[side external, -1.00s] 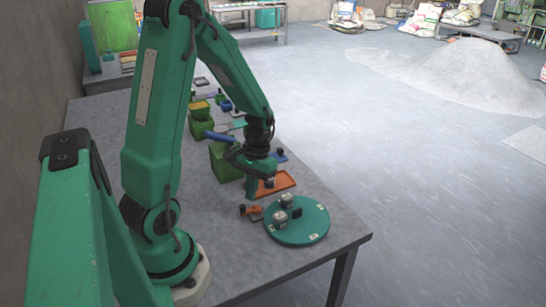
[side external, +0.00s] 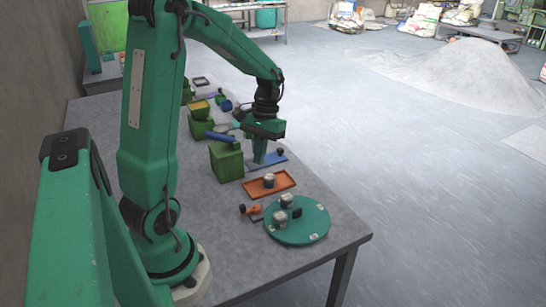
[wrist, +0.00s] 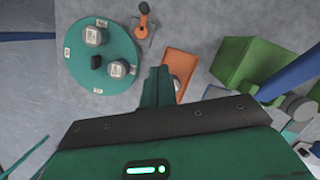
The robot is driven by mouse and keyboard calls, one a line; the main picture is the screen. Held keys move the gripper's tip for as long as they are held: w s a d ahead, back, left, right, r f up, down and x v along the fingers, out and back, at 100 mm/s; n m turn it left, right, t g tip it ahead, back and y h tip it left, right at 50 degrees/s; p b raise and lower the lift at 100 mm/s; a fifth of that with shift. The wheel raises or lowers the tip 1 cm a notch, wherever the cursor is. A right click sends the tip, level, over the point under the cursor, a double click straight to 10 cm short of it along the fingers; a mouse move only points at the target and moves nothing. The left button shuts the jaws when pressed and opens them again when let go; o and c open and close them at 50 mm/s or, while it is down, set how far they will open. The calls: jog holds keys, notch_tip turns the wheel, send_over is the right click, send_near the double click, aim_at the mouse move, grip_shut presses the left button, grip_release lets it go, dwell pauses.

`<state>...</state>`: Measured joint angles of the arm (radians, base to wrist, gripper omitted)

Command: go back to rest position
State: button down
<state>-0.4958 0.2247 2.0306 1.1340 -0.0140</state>
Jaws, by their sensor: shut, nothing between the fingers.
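My gripper (side external: 259,158) hangs from the arm above the table, past the far side of the orange tray. In the wrist view its fingers (wrist: 157,88) are together with nothing between them. The orange tray (side external: 284,186) lies flat on the table with a small silver-grey container (side external: 269,180) standing on it. In the wrist view my finger and dark gripper edge hide part of the tray (wrist: 186,63).
A round teal turntable (side external: 300,233) near the front table edge carries two grey-white containers and a black knob. Green boxes (side external: 226,162) and a blue tray (side external: 268,163) are further back. The floor to the right has a powder heap (side external: 465,70).

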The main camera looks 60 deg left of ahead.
jog(key=shift+w+a+r, duration=0.1)
jog(key=shift+r, duration=0.45)
jog(key=s+d+r+m+t, duration=0.3)
jog(key=d+r+t, duration=0.1)
jog(key=d, duration=0.4)
jog(key=s+d+r+m+t+y, duration=0.1)
jog(key=s+d+r+m+t, duration=0.1)
jog(key=s+d+r+t, duration=0.2)
jog(key=d+r, duration=0.3)
jog(key=d, duration=0.1)
jog(key=shift+s+m, duration=0.2)
jog(key=shift+m, duration=0.2)
